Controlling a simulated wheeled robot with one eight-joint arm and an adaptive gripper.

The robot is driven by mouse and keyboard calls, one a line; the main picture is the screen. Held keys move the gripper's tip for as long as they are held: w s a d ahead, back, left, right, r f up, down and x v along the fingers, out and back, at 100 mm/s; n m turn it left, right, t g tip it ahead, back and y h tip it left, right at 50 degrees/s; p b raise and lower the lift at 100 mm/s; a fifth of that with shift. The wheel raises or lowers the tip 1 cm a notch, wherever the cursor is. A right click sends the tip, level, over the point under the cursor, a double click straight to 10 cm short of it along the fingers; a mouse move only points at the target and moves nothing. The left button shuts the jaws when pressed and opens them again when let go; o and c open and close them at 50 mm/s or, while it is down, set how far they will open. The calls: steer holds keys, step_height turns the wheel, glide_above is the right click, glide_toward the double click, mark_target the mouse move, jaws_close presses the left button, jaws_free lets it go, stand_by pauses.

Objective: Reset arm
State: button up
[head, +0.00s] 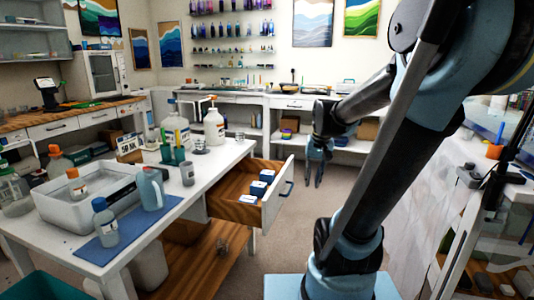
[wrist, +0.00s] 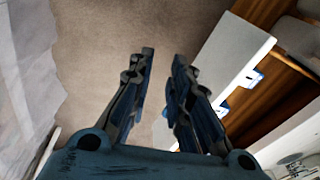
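My gripper (head: 316,168) hangs pointing down in the head view, just right of the open drawer (head: 246,211) of the white table. In the wrist view my gripper (wrist: 163,72) shows two fingers apart, with only the carpet between and beyond them. It is open and empty. It does not touch the drawer, whose white front (wrist: 233,62) lies to the right of the fingers in the wrist view. Several small blue and white boxes (head: 258,189) lie in the drawer.
Bare carpet (head: 300,220) lies below my gripper. Another cluttered bench stands at the right. Shelves and counters line the back wall.

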steer(key=s+d+f+n, duration=0.1)
steer(key=s+f, duration=0.3)
steer(key=s, duration=0.3)
steer(key=s+d+f+n+h, duration=0.1)
steer(key=s+f, duration=0.2)
steer(key=s, duration=0.3)
steer(key=shift+s+d+f+t, duration=0.35)
steer(key=shift+s+f+t, duration=0.05)
steer(key=shift+w+f, duration=0.2)
steer(key=shift+w, duration=0.25)
